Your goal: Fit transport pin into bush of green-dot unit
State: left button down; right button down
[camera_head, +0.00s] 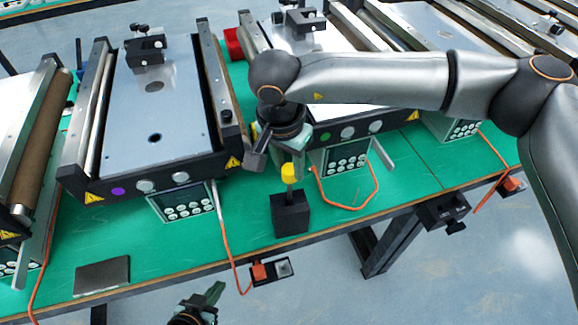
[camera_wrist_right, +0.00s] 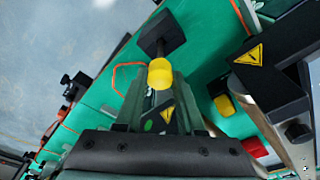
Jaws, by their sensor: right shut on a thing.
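The transport pin has a yellow head (camera_head: 288,172) and a dark shaft that runs down to a black block (camera_head: 291,218) on the green table. My right gripper (camera_head: 289,158) is shut on the yellow head, which also shows between its fingertips in the right wrist view (camera_wrist_right: 160,74). I cannot tell whether the shaft is still seated in the block. The green-dot unit (camera_head: 347,133) stands behind and right of the pin, its green dot on the front. My right arm covers much of its plate, and its bush is hidden. My left gripper (camera_head: 205,301) is low at the bottom edge, away from everything.
A purple-dot unit (camera_head: 115,109) with a dark hole in its plate stands to the left. Control panels with orange cables line the table front. A dark flat plate (camera_head: 103,276) lies front left. A red bin (camera_head: 234,44) sits between the units.

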jog(key=shift+r, duration=1.75)
jog(key=shift+d, duration=0.1)
